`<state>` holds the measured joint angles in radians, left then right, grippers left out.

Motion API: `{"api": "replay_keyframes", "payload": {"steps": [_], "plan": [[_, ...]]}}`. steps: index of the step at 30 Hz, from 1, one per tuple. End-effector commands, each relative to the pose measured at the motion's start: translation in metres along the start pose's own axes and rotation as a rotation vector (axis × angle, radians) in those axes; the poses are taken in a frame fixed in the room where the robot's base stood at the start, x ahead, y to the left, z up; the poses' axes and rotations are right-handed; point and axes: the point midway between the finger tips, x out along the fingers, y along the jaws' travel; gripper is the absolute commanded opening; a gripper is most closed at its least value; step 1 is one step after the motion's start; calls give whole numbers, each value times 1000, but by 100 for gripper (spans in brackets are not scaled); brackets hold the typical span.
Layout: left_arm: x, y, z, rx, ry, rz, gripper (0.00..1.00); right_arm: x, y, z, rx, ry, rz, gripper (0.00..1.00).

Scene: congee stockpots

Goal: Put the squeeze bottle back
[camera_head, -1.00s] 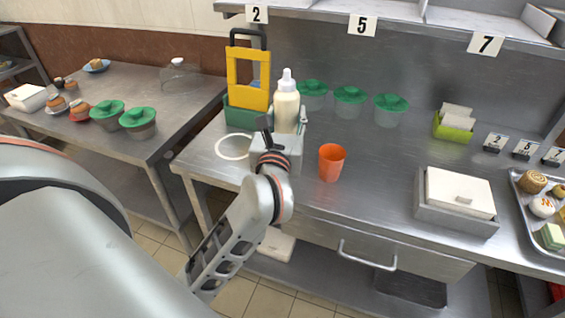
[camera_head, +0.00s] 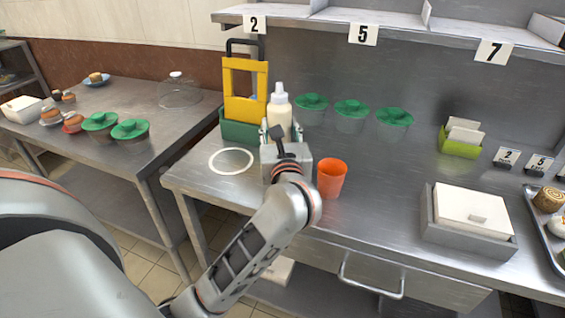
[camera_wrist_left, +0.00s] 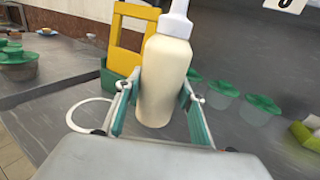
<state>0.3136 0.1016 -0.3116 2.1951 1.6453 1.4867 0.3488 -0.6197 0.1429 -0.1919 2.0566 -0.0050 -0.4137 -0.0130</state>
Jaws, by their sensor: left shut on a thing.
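The squeeze bottle (camera_head: 279,113), cream with a white nozzle cap, stands upright in my left gripper (camera_head: 279,133). It also shows in the left wrist view (camera_wrist_left: 164,80), where the left gripper (camera_wrist_left: 160,108) is shut on its body with a teal-padded finger on each side. In the head view my gripper hides the bottle's bottom, so I cannot tell whether it touches the counter. A white ring (camera_head: 211,161) lies flat on the counter, left of the bottle; it also shows in the wrist view (camera_wrist_left: 71,122). My right gripper is not in view.
A yellow and green caddy (camera_head: 229,108) stands close behind the bottle. An orange cup (camera_head: 332,178) stands just right of my gripper. Several green-lidded containers (camera_head: 350,113) line the back.

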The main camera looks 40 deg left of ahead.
Motion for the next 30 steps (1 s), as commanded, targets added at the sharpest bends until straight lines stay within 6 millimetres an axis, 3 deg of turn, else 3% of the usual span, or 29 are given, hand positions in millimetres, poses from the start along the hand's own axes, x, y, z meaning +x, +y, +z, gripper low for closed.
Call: {"api": "replay_keyframes", "payload": {"steps": [1, 3, 11, 18, 24, 30], "plan": [[0, 0, -16, 8, 3, 0, 28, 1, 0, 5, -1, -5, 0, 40], [0, 0, -26, 7, 1, 0, 28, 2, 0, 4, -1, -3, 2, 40], [0, 0, -45, 2, -1, -1, 28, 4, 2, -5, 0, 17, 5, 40], [0, 0, -86, 6, 1, -1, 28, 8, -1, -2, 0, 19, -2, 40], [0, 0, -95, -1, -3, -1, 28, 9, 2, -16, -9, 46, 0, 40], [0, 0, -93, -2, -4, -1, 28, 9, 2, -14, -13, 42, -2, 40]]}}
